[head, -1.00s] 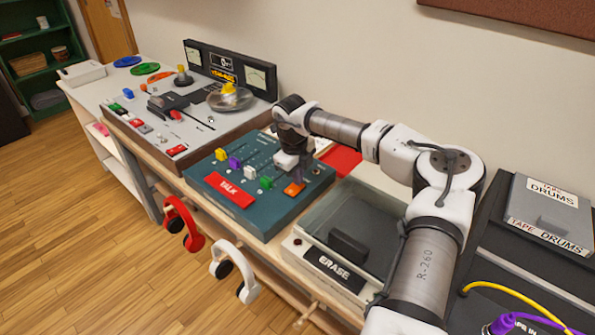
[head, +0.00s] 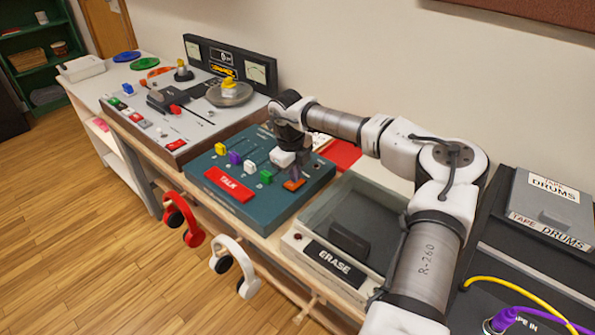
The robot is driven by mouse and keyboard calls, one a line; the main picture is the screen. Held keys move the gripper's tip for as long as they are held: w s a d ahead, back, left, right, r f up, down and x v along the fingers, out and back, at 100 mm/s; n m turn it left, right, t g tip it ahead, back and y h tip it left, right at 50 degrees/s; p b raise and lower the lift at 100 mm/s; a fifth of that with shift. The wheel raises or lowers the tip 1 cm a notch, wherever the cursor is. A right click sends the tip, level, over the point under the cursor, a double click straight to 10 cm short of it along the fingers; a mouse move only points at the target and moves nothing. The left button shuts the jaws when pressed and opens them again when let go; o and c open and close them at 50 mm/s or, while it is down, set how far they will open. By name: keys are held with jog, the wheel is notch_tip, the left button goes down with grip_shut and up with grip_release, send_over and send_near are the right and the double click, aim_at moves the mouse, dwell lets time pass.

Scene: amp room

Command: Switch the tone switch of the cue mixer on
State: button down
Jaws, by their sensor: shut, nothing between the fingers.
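The cue mixer (head: 250,211) is a teal box with a red TALK button, several coloured slider caps and an orange switch (head: 293,185) near its right front corner. The orange switch looks like the tone switch, but I cannot read its label. My gripper (head: 295,175) points down over the right part of the mixer, shut and empty. Its fingertips are right by the back of the orange switch. I cannot tell whether they touch it, and the gripper hides part of the panel behind.
A tape machine (head: 160,137) with meters stands to the left. The ERASE unit (head: 333,263) with a clear lid is close on the right. Red headphones (head: 183,220) and white headphones (head: 234,265) hang at the front edge. A grey drums tape box (head: 548,210) lies far right.

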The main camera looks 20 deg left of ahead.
jog(key=shift+r, duration=0.1)
notch_tip(320, 180, up, 14)
jog(key=w, duration=0.1)
jog(key=shift+w+d, duration=0.3)
dwell(0.3)
dwell(0.3)
